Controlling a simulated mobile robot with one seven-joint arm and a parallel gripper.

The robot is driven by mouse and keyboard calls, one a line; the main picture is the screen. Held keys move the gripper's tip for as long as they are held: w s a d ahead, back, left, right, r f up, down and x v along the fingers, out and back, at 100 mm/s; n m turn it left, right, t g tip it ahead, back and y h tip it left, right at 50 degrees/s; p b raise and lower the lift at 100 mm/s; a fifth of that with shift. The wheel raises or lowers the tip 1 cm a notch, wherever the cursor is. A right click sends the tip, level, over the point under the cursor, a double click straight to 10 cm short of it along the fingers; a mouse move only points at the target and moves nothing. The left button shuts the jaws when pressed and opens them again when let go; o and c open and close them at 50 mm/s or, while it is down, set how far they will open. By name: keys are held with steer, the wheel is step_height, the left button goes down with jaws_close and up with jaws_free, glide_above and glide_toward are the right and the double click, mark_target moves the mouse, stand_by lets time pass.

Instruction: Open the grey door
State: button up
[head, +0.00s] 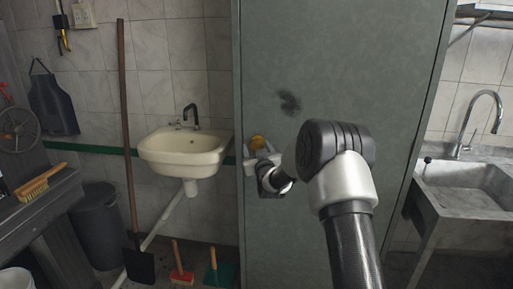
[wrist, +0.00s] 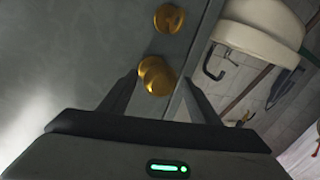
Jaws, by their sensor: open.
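The grey door (head: 300,60) stands upright in the middle of the head view and looks closed. Its brass knob (head: 258,142) is near the door's left edge. My gripper (head: 250,160) is at the knob, partly hidden behind my wrist in the head view. In the wrist view, the grey door (wrist: 70,60) fills the left side. A round brass knob (wrist: 156,76) shows between the open fingers of my gripper (wrist: 158,88). A second brass round piece (wrist: 169,18) sits above it on the door. I cannot tell whether the fingers touch the knob.
A cream washbasin (head: 185,152) is on the tiled wall left of the door. A shovel (head: 138,265) and two brushes stand below it, beside a dark bin (head: 100,225). A stone sink (head: 465,185) is at the right. A dark workbench (head: 40,205) is at the left.

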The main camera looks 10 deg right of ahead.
steer(key=shift+w, duration=0.6)
jaws_close()
steer(key=shift+s, duration=0.15)
